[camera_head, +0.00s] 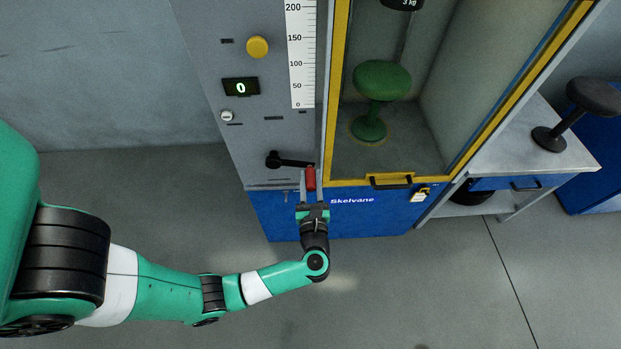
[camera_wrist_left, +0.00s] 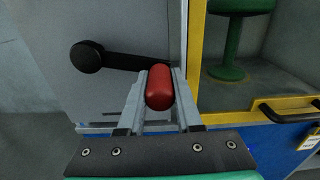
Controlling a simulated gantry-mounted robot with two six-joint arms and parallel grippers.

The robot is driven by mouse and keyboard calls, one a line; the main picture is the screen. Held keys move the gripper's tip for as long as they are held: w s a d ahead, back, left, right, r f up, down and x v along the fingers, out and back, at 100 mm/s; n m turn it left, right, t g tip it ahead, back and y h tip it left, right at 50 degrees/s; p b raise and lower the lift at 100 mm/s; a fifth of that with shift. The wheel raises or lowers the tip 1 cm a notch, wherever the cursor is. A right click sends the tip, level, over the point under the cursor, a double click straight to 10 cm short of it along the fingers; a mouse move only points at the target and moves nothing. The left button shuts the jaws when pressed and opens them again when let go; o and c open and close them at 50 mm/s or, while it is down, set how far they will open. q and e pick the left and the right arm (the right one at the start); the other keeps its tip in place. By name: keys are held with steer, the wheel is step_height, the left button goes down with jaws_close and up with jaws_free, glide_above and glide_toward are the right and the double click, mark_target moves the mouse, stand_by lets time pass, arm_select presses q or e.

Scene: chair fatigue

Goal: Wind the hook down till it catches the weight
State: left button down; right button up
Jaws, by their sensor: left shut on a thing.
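A crank with a black hub and arm (camera_head: 288,162) and a red handle (camera_head: 310,180) sits on the grey front panel. My left gripper (camera_head: 309,186) is shut on the red handle; the left wrist view shows the handle (camera_wrist_left: 159,88) between its two fingers. The crank arm (camera_wrist_left: 135,61) points right from its hub. A black weight marked 3 kg (camera_head: 402,4) shows at the top edge inside the yellow-framed cabinet, mostly cut off. I cannot make out the hook. My right gripper is out of view.
A green stool (camera_head: 381,82) stands inside the cabinet. The yellow frame and its black door handle (camera_head: 390,182) are close right of my gripper. The display (camera_head: 240,87) reads 0 beside a scale (camera_head: 301,60). A side table (camera_head: 575,150) holds a black stool (camera_head: 593,97).

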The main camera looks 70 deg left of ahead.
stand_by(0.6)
arm_select(q)
steer(key=shift+w+r+n+b, duration=0.15)
steer(key=shift+r+n+b, duration=0.45)
steer(key=shift+r+n, duration=0.8)
steer(key=c, duration=0.6)
jaws_free()
steer(key=shift+f, duration=0.15)
steer(key=shift+d, duration=0.2)
steer(key=p+v, duration=0.2)
steer(key=v, duration=0.9)
steer(key=shift+d, duration=0.15)
